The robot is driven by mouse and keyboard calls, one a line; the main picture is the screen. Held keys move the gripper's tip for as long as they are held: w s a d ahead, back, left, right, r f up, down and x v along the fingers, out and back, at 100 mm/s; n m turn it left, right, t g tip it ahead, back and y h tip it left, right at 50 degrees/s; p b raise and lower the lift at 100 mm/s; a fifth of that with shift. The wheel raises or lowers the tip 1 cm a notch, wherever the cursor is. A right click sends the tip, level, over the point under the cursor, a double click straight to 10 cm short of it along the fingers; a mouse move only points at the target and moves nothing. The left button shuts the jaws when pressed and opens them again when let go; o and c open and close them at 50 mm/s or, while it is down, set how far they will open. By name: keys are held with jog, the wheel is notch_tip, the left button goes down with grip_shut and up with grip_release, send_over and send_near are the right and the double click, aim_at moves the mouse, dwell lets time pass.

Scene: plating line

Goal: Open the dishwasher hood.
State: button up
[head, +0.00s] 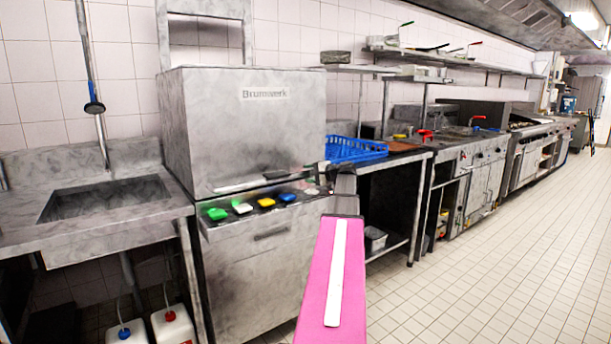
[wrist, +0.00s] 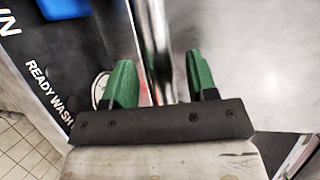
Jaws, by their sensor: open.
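The dishwasher hood (head: 245,125) is a grey steel box marked with a brand name in the head view. It is down on the machine's front panel. A bright handle bar (head: 250,183) runs along its lower front edge. In the wrist view the shiny bar (wrist: 158,45) runs up between the two green fingers of my gripper (wrist: 160,80). The fingers are open, one on each side of the bar, with a visible gap at the right finger. In the head view my pink arm reaches the hood's lower right corner, and the gripper is mostly hidden there.
A blue rack (head: 355,149) stands on the counter to the right. A sink (head: 105,197) is at the left. The tiled floor (head: 500,250) at the right is clear.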

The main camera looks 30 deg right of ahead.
jog(key=shift+x, duration=1.05)
grip_shut()
notch_tip(320, 180, up, 40)
jog(key=shift+r, duration=0.25)
grip_release()
jog(key=v, duration=1.1)
